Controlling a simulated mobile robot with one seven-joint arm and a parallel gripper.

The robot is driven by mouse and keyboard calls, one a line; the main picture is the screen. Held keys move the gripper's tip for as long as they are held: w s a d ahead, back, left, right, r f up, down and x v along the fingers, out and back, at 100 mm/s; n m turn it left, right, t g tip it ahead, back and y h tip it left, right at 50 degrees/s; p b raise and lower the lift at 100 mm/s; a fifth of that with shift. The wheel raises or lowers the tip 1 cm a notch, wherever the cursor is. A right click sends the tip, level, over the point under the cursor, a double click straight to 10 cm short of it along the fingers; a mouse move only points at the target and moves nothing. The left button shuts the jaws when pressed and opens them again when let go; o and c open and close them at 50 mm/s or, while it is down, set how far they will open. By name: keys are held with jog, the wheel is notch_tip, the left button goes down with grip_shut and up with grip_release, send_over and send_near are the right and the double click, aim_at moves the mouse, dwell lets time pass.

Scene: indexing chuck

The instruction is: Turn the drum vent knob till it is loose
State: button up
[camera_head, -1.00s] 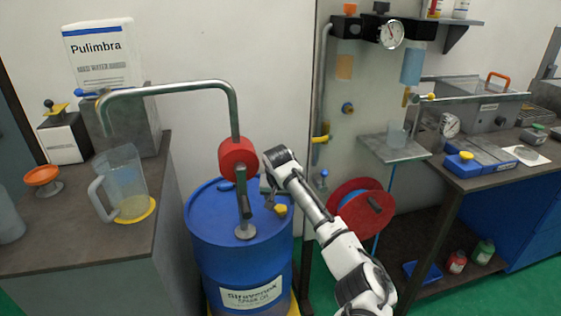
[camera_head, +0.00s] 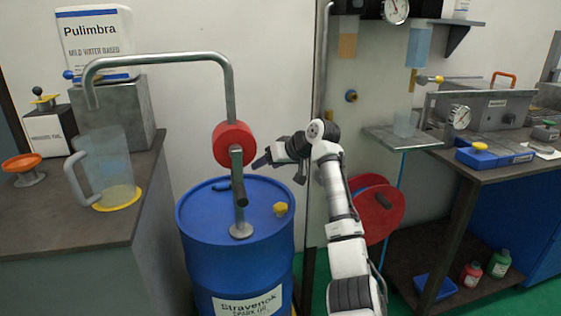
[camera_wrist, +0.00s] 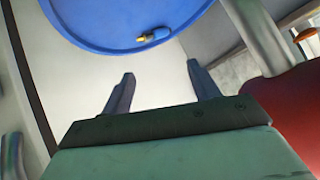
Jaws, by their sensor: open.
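The blue drum (camera_head: 190,250) stands at the centre; its top edge shows in the wrist view (camera_wrist: 100,35). On its lid a yellow lobed knob (camera_head: 281,208) sits at the right, and a small blue fitting (camera_head: 221,186) sits near the back edge. I cannot tell for sure which is the vent knob. The wrist view shows a small blue and brass fitting (camera_wrist: 153,37) by the rim. My gripper (camera_head: 279,171) is open and empty, above the drum's right back side, apart from both. Its two fingers (camera_wrist: 160,75) point toward the drum with nothing between them.
A hand pump with a red body (camera_head: 233,145) and bent grey pipe (camera_head: 160,58) rises from the drum, left of my gripper. A red reel (camera_head: 380,212) is behind my arm. The left bench (camera_head: 100,225) holds a clear jug (camera_head: 107,170).

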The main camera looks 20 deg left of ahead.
jog(key=d+r+n+g+y+b, duration=0.1)
jog(key=d+r+n+y+b, duration=0.2)
jog(key=r+n+y+b, duration=0.2)
jog(key=n+y+b, duration=0.1)
jog(key=y+b, duration=0.2)
jog(key=b, duration=0.1)
jog(key=shift+w, duration=0.35)
